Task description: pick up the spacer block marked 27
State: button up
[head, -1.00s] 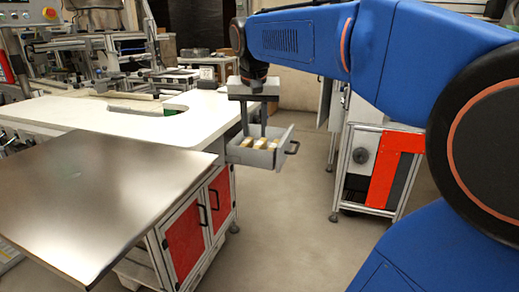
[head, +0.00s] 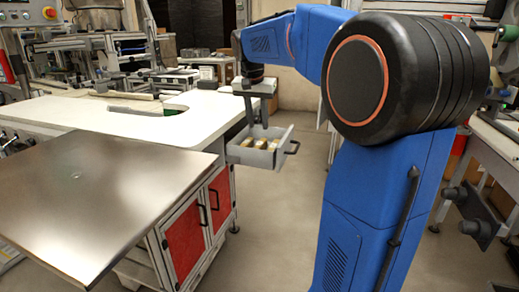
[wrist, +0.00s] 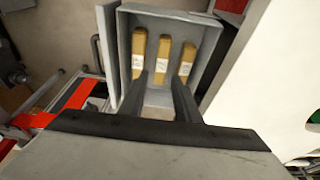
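Three tan blocks lie side by side in an open grey drawer (wrist: 208,40) in the wrist view: a left block (wrist: 138,50), a middle block (wrist: 162,58) and a right block (wrist: 187,60). Each has a small white label, too blurred to read, so I cannot tell which is 27. My gripper (wrist: 169,78) points into the drawer with its two dark fingers apart and nothing between them; the middle block lies beyond the gap. In the head view my gripper (head: 258,132) hangs over the back of the drawer (head: 243,157), and the blocks are small.
The drawer walls surround the blocks closely. A white worktop (head: 150,125) lies left of the drawer, with a bare metal plate (head: 90,195) in front. A cabinet with red doors (head: 185,235) stands below. Open floor (head: 275,240) lies right of the cabinet.

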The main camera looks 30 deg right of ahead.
send_over(259, 144)
jog(key=f, duration=0.4)
jog(key=shift+s+a+f, duration=0.1)
jog(key=shift+s+a, duration=0.15)
jog(key=shift+s, duration=0.15)
jog(key=shift+a+x, duration=0.15)
jog(key=shift+x, duration=1.2)
jog(key=shift+a+x, duration=0.1)
jog(key=shift+x, duration=1.3)
jog(key=shift+c, duration=0.6)
grip_shut()
